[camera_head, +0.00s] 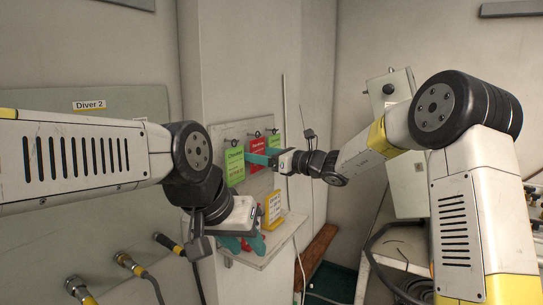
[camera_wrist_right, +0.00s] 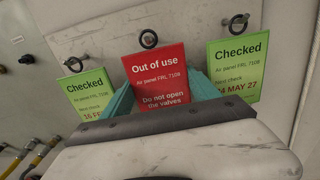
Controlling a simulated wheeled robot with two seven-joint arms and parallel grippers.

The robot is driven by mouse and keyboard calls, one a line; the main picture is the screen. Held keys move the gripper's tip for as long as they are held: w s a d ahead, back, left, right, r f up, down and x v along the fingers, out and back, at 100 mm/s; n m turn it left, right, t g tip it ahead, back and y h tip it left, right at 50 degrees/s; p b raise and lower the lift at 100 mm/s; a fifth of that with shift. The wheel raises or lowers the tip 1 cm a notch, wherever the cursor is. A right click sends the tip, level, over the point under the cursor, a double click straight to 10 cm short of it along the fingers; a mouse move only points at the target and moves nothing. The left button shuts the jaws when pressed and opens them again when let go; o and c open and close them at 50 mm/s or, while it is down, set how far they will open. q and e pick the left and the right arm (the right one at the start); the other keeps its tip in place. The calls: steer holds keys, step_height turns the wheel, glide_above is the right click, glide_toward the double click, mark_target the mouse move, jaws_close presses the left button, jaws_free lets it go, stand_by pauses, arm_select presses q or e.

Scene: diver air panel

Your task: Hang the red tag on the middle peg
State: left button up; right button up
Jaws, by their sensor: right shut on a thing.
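The red "Out of use" tag (camera_wrist_right: 160,78) is upright between the teal fingers of my right gripper (camera_wrist_right: 165,100), which is shut on it. It also shows in the head view (camera_head: 257,146), partly behind the right gripper (camera_head: 262,158). The middle peg (camera_wrist_right: 148,38), dark and ring-like, shows just above the tag's top edge; it is also in the head view (camera_head: 257,134). I cannot tell whether the tag hangs on it. My left gripper (camera_head: 243,243) is low by the small shelf, its teal fingers apart.
Green "Checked" tags are below the left (camera_wrist_right: 85,92) and right pegs (camera_wrist_right: 236,66), flanking the red tag closely. A yellow holder (camera_head: 272,208) stands on the shelf (camera_head: 270,246). Hose fittings (camera_head: 130,264) stick out of the Diver 2 panel at left.

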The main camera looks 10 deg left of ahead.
steer(key=shift+f, duration=0.3)
stand_by(0.8)
steer(key=o, duration=1.4)
